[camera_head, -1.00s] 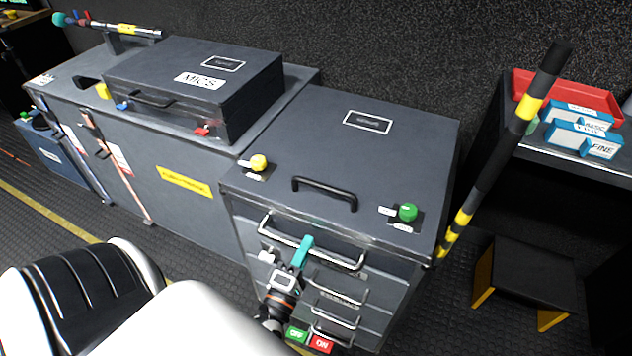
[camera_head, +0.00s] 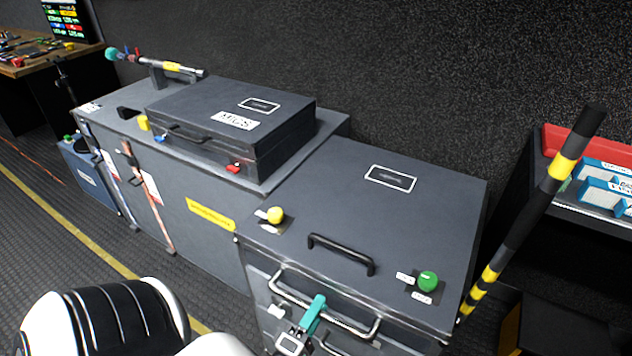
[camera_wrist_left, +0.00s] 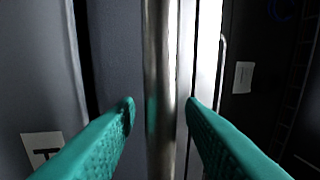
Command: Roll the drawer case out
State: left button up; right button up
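The drawer case (camera_head: 345,190) is a dark grey box at centre right. Its lid has a black handle (camera_head: 341,255), a yellow knob (camera_head: 275,215) and a green knob (camera_head: 428,281). A metal bar handle (camera_head: 364,333) crosses the top of its front; the lower front is cut off. My left gripper (camera_head: 314,308) is at this bar. In the left wrist view, the bar (camera_wrist_left: 161,60) runs upright between the two teal fingers of the gripper (camera_wrist_left: 160,105), with a small gap showing beside the fingertips. My right gripper is not in view.
A long grey case (camera_head: 175,205) stands close on the left, bearing a MICS case (camera_head: 280,110). A black-and-yellow striped pole (camera_head: 535,210) rises at the right. A shelf with blue boxes (camera_head: 605,190) is beyond it. Open floor (camera_head: 60,260) lies at left.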

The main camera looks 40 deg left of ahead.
pick_arm(q)
jog(key=b+v, duration=0.2)
jog(key=v, duration=1)
dwell(0.4)
